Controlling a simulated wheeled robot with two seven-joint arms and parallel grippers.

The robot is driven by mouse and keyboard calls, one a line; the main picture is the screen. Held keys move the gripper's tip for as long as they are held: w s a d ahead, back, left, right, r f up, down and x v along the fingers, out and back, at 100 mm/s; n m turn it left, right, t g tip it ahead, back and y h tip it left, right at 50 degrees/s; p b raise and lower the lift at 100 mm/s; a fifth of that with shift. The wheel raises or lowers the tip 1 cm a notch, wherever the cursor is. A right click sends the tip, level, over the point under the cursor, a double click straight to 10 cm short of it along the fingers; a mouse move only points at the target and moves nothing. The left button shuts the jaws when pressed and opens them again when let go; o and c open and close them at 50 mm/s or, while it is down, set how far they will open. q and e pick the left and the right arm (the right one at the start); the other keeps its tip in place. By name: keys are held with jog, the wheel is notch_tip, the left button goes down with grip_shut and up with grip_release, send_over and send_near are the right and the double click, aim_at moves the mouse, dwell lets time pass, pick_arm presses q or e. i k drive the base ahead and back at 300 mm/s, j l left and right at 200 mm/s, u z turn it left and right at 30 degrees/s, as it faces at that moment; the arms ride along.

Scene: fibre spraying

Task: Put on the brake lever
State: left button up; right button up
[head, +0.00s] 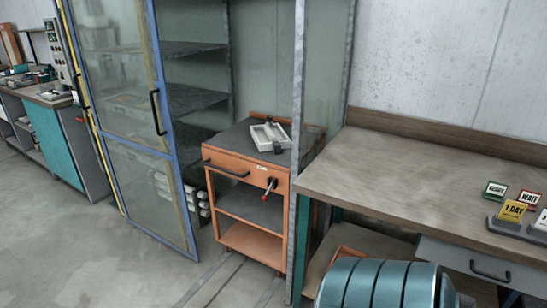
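An orange cart (228,201) with a dark top stands inside the frame of a glazed booth. A small lever with a red tip (268,188) sits on the cart's front, right of its dark handle (226,170). It looks like the brake lever; its exact setting is too small to tell. A pale tray (270,136) with something in it rests on the cart's top. Neither of my grippers is in view.
The booth's blue-framed glass door (126,120) stands open left of the cart. A metal post (296,130) rises at the cart's right. A wooden table (430,178) with small signs (515,209) is at right. A teal ribbed object (376,284) is in front. Floor at left is clear.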

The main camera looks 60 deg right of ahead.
aim_at(264, 197)
jog(key=z, duration=1.7)
